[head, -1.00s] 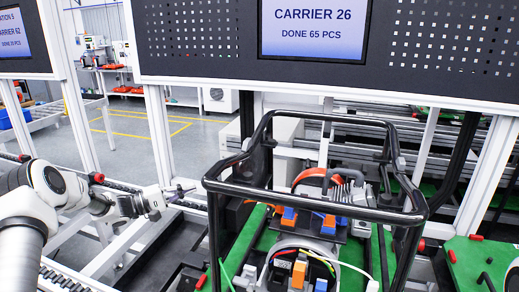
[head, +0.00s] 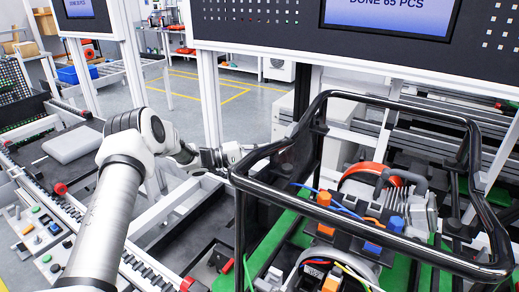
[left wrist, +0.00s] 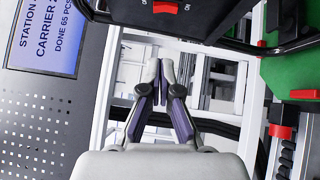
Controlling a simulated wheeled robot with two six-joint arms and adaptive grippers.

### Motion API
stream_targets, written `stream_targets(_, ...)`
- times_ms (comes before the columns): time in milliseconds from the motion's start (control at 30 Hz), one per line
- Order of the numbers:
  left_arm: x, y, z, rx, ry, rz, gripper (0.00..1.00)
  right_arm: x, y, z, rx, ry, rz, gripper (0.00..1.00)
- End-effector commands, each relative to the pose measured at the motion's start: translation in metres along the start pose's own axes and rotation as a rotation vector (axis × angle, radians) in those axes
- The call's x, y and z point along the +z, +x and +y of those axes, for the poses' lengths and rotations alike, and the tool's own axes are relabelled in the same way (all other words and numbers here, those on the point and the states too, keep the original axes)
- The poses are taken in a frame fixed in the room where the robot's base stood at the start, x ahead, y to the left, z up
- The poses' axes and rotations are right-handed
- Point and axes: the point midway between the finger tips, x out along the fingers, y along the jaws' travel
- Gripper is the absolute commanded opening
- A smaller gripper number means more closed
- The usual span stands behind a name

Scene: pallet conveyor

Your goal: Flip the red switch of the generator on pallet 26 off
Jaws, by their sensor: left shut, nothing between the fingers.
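The generator, with a black tube frame (head: 400,243) and a red-orange round part (head: 370,177), sits on a green pallet (head: 262,252). In the left wrist view a red switch (left wrist: 165,7) shows at the top edge, on a black panel (left wrist: 205,14) with small white lettering beside it. The switch is hidden in the head view. My left gripper (left wrist: 160,66) is shut and empty, its tips apart from the switch in that picture. In the head view the left gripper (head: 236,153) is by the frame's left upper corner; contact cannot be told. My right gripper is out of view.
A dark panel with a screen (head: 390,14) hangs behind the generator; the wrist view's screen (left wrist: 50,30) partly reads "CARRIER". White posts (head: 205,85) and conveyor rails (head: 160,215) stand left. A button box (head: 40,235) is at lower left.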

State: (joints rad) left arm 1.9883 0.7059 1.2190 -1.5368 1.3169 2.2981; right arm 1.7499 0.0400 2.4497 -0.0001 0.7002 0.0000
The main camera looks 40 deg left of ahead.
Motion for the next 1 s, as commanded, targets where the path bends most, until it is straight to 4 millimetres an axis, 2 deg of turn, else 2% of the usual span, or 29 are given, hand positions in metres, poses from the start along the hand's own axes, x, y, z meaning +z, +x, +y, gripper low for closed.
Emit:
stream_targets(33, 0.001, 0.013, 0.002, -0.003, 0.001, -0.004, 0.0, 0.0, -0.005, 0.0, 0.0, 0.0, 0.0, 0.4)
stream_targets(233, 0.002, 0.057, 0.002, -0.003, 0.001, -0.004, 0.0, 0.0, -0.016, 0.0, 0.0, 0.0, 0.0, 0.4)
stream_targets(400, 0.021, 0.076, 0.004, 0.0, -0.002, -0.002, 0.0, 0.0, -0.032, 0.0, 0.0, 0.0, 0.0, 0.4)
stream_targets(567, 0.029, 0.083, 0.001, 0.001, -0.001, -0.001, 0.0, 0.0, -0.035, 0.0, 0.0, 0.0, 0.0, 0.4)
stream_targets(867, 0.029, 0.084, 0.001, -0.001, 0.002, 0.0, 0.0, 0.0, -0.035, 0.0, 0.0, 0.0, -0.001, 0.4)
stream_targets(1000, 0.035, 0.09, 0.009, -0.055, 0.057, -0.001, 0.0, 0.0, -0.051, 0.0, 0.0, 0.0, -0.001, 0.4)
